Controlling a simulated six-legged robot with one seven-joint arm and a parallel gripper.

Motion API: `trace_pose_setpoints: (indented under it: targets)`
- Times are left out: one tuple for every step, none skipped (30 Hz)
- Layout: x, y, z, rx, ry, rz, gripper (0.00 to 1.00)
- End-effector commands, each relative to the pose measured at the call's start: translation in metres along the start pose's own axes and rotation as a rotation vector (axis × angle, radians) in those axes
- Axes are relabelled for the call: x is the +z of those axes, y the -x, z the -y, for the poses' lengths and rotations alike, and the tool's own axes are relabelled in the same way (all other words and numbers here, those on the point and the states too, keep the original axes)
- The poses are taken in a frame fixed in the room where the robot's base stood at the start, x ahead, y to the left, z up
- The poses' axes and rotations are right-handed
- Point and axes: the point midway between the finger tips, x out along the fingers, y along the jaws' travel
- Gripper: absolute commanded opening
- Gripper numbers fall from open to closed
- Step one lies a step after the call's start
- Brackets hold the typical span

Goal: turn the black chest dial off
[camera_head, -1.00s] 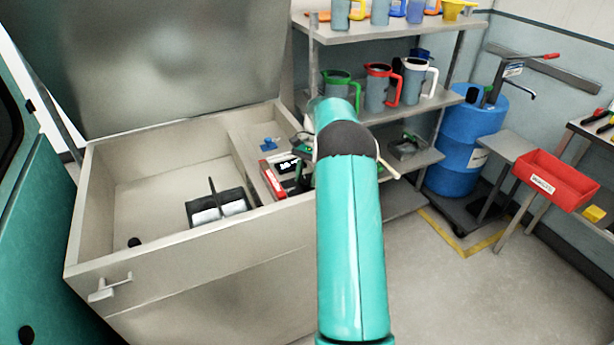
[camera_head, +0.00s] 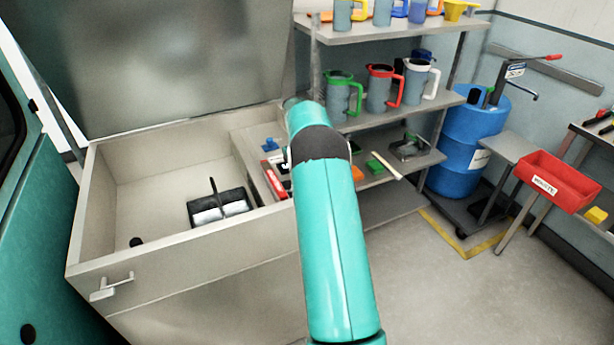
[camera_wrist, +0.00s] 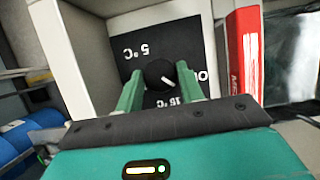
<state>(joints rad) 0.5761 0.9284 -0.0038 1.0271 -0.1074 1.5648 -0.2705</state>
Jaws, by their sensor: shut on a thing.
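The black chest dial (camera_wrist: 158,74) is a round knob on a black panel (camera_wrist: 150,42) in the wrist view. Its white pointer mark slants toward the lower right of that picture. Upside-down labels reading 5°C and 16°C show on the panel, and another label is partly covered by the right finger. My gripper (camera_wrist: 160,79) has one green finger on each side of the knob and is shut on it. In the head view my arm hides the gripper and the dial. The chest (camera_head: 185,262) stands open, its lid raised.
A red box (camera_wrist: 243,55) stands close beside the panel. The chest holds a black carrier (camera_head: 230,198). A shelf rack (camera_head: 365,127) with jugs stands behind my arm. A blue drum (camera_head: 468,140) and a red bin (camera_head: 556,180) are at the right.

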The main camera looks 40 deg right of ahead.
Motion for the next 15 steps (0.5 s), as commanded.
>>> trace_pose_setpoints:
  targets:
    - [-0.0003,0.0019,0.0,0.019,0.039,-0.005,0.15]
    - [-0.0002,0.002,0.0,0.03,0.063,-0.005,0.15]
    - [-0.0002,0.002,0.0004,0.043,0.095,-0.005,0.15]
    - [-0.0003,0.0018,0.0008,0.052,0.118,-0.005,0.15]
    - [-0.0004,0.0016,0.0009,0.062,0.141,-0.005,0.15]
    - [-0.0003,0.0015,0.001,0.074,0.169,-0.004,0.15]
    - [-0.0002,0.0015,0.0011,0.082,0.189,-0.004,0.15]
    - [-0.0002,0.0017,0.0012,0.09,0.209,-0.005,0.15]
    - [-0.0001,0.0018,0.0012,0.1,0.232,-0.005,0.15]
    - [-0.0001,0.0018,0.0011,0.107,0.25,-0.005,0.15]
    - [0.0,0.0017,0.0011,0.114,0.264,-0.005,0.15]
    - [0.0001,0.0016,0.0012,0.122,0.284,-0.005,0.15]
    - [0.0001,0.0016,0.0014,0.127,0.297,-0.005,0.15]
    - [0.0001,0.0016,0.0014,0.131,0.309,-0.005,0.15]
    - [0.0,0.0016,0.0015,0.137,0.324,-0.005,0.15]
